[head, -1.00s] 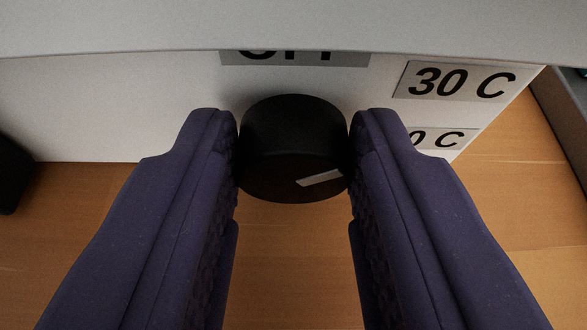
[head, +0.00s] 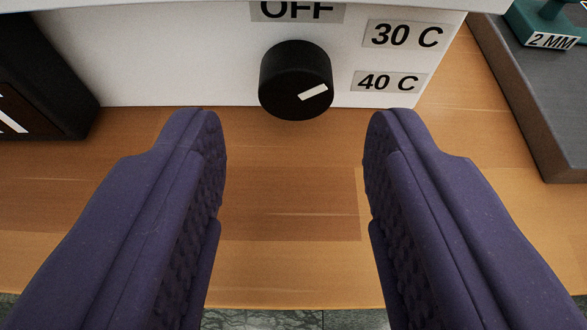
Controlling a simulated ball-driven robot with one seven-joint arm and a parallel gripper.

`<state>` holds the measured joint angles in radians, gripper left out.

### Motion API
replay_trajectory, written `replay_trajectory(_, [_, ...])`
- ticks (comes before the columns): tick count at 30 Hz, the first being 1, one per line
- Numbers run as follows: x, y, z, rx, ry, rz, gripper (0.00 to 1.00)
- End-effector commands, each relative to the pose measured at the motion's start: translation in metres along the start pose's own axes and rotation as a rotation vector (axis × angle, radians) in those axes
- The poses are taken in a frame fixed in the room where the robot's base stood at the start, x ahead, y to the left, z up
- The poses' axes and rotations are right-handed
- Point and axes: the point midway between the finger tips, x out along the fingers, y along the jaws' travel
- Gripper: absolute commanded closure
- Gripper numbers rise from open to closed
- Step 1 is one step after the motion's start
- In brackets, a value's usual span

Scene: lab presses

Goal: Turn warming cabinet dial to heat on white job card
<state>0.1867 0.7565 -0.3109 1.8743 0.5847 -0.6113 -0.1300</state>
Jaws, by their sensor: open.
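The warming cabinet (head: 180,60) is a white box standing on a wooden bench. Its black round dial (head: 290,72) is on the front face and carries a white pointer mark. The mark lies right of the dial's middle and points to the right and slightly up, towards the labels. The OFF label (head: 297,10) is above the dial, the 30 C label (head: 405,34) is at upper right and the 40 C label (head: 389,82) is to the right. My gripper (head: 294,125) is open and empty, its purple fingers apart and back from the dial. No white job card is in view.
A dark box (head: 40,70) stands left of the cabinet. A grey slab (head: 530,110) with a teal part labelled 2 MM (head: 548,22) is at right. The wooden bench (head: 290,190) in front of the cabinet is clear.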

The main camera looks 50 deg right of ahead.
Motion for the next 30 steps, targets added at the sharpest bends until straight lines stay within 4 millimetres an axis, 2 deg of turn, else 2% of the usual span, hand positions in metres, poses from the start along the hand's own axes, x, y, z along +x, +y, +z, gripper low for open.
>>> replay_trajectory(3, [-0.017, -0.001, -0.002, 0.0, -0.001, -0.001, 0.54])
replay_trajectory(6, [-0.023, 0.0, 0.0, 0.0, -0.002, 0.0, 0.54])
replay_trajectory(17, [-0.023, -0.003, 0.0, -0.039, 0.005, 0.012, 0.54])
replay_trajectory(22, [-0.019, -0.017, 0.001, -0.328, 0.034, 0.124, 0.54])
replay_trajectory(27, [-0.019, -0.025, 0.009, -0.622, 0.02, 0.255, 0.54])
replay_trajectory(30, [-0.018, -0.026, 0.013, -0.706, 0.006, 0.295, 0.54])
